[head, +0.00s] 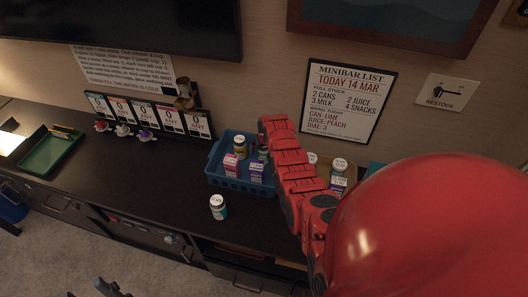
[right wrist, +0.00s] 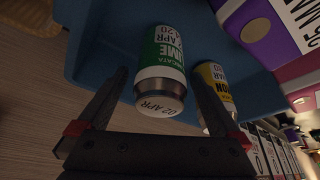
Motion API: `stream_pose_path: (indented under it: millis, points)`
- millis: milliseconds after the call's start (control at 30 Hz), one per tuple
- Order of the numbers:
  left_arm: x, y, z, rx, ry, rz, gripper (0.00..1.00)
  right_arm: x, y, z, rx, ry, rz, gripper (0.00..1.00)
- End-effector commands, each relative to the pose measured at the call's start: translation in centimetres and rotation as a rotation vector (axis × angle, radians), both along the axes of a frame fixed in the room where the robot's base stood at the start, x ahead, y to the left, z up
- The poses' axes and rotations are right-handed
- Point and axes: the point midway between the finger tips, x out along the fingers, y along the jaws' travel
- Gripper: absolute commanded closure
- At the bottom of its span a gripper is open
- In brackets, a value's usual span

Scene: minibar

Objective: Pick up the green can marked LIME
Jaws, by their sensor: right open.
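The green can marked LIME (right wrist: 162,60) lies between the fingers of my right gripper (right wrist: 160,80) in the right wrist view. Its white end, printed 02 APR, faces the camera. The gripper is open, with a finger on each side of the can. A yellow can (right wrist: 213,84) stands close beside it, partly behind the right finger. Both cans are in the blue basket (head: 240,186). In the head view my red right arm covers the basket's right side and hides the right gripper. Dark fingers of my left gripper (head: 108,288) show at the bottom edge; their opening is unclear.
The basket also holds a pink carton (head: 231,165) and a purple carton (head: 257,172). A separate can (head: 218,206) stands on the dark counter (head: 165,190) in front. A green tray (head: 42,156) is at far left. A minibar list (head: 344,100) hangs behind.

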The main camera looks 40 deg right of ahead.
Motion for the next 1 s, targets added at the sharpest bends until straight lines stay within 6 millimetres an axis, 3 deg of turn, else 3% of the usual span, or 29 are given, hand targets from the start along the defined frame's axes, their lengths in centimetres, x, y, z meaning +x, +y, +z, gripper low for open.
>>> stream_pose_path:
  millis: [200,600,1000]
  points:
    - [0.0,0.0,0.1,0.0,0.0,0.0,0.5,0.3,-0.1,-1.2,0.001,0.004,0.0,0.0]
    - [0.0,0.0,0.1,0.0,0.0,0.0,0.5,0.5,-0.2,-1.5,0.0,0.0,-0.001,0.0]
    - [0.0,0.0,0.1,0.0,0.0,0.0,0.5,0.4,-0.1,-1.5,0.0,0.001,0.0,0.72]
